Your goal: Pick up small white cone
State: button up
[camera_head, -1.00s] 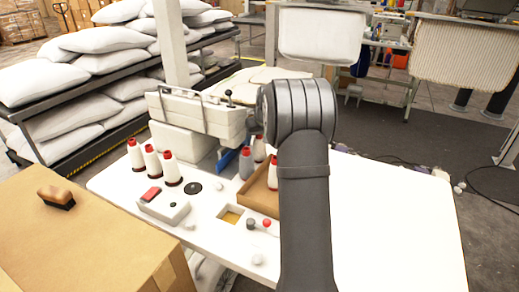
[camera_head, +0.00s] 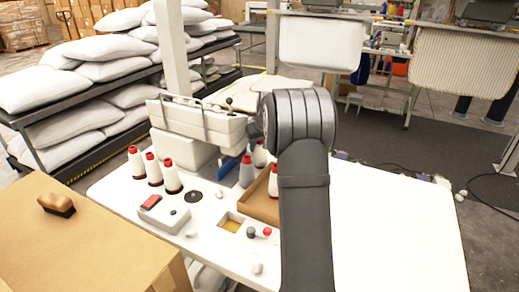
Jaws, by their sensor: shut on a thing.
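Several cones with red tops stand on the white table (camera_head: 400,230). White cones stand in a row at the left: one (camera_head: 136,166), a second (camera_head: 153,174) and a third (camera_head: 171,180). A grey cone (camera_head: 246,173), a white cone (camera_head: 260,155) and another white cone (camera_head: 273,182) stand in or beside an open brown box (camera_head: 262,207), partly hidden by my dark arm. Which one is the small white cone, I cannot tell. My gripper is hidden behind my arm, so its jaws and anything in them do not show.
A white sewing machine (camera_head: 205,122) stands behind the cones. A cardboard box (camera_head: 90,240) with a brush (camera_head: 57,204) stands at left. The table's right side is clear.

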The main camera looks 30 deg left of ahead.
notch_tip(320, 180, up, 3)
jog(key=shift+f, duration=0.1)
jog(key=d+r, duration=0.6)
jog(key=d, duration=0.5)
jog(key=s+a+r+n+g, duration=0.1)
jog(key=s+a+r+n, duration=0.1)
jog(key=s+a+r, duration=0.5)
jog(key=s+a+r+n, duration=0.2)
jog(key=s+a+r, duration=0.3)
jog(key=s, duration=0.4)
jog(key=s+a+f, duration=0.2)
jog(key=a+f, duration=0.2)
jog(key=f, duration=0.2)
jog(key=s+a+f+n, duration=0.1)
jog(key=s+a+f, duration=0.2)
jog(key=f, duration=0.3)
jog(key=s+a+f+n+g+y, duration=0.1)
jog(key=s+a+f, duration=0.2)
jog(key=a+f, duration=0.2)
jog(key=shift+s+a+f, duration=0.25)
jog(key=shift+f, duration=0.75)
jog(key=shift+f, duration=0.8)
jog(key=shift+f, duration=0.35)
jog(key=shift+f, duration=0.2)
